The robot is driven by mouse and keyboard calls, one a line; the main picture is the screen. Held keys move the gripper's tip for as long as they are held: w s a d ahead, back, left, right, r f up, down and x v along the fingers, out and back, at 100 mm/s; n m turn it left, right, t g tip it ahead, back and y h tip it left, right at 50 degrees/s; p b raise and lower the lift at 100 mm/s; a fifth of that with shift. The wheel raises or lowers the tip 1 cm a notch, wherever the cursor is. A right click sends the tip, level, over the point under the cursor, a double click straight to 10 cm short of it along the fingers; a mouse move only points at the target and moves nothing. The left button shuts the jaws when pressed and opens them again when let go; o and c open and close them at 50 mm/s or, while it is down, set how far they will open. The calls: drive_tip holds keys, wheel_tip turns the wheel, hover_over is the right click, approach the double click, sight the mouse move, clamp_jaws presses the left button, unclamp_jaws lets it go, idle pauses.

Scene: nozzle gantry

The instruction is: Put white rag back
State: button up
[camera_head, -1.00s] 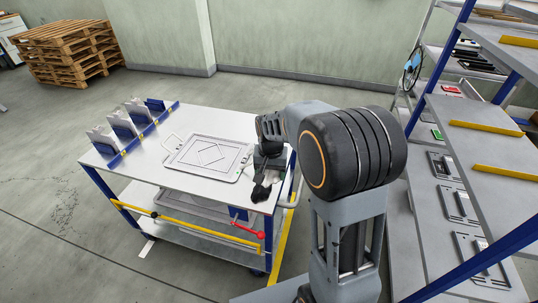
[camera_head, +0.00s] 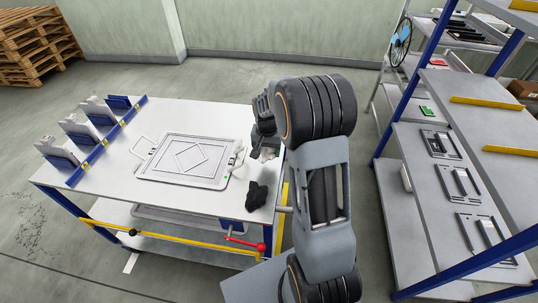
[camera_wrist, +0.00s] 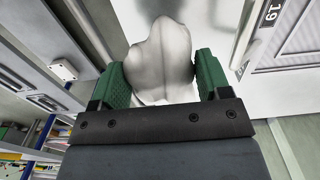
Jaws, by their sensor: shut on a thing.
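The white rag (camera_wrist: 160,50) is bunched between the green fingers of my gripper (camera_wrist: 158,75) in the wrist view. My gripper is shut on it, and the rag bulges up past the fingertips. In the head view my gripper is mostly hidden behind my arm at the right end of the white table (camera_head: 215,118). A small pale patch of the rag (camera_head: 268,153) shows beside it, over the table's right edge. I cannot tell its height above the table.
A black crumpled cloth (camera_head: 257,195) lies at the table's right front. A grey tray (camera_head: 185,162) with a diamond outline lies mid-table. Several holders in a blue rack (camera_head: 95,148) stand along the left edge. A shelf rack (camera_head: 425,165) stands to the right.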

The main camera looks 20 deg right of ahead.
sight(269, 150)
drive_tip(key=shift+w+d+f, duration=0.3)
drive_tip(key=shift+w+f, duration=0.1)
drive_tip(key=shift+f, duration=0.2)
drive_tip(key=shift+w+d+f, duration=0.35)
drive_tip(key=shift+f, duration=0.25)
drive_tip(key=shift+w+d+f, duration=0.3)
drive_tip(key=shift+w+f, duration=0.1)
drive_tip(key=shift+f, duration=1.8)
drive_tip(key=shift+w+f, duration=0.1)
drive_tip(key=shift+f, duration=0.1)
drive_tip(key=o, duration=0.9)
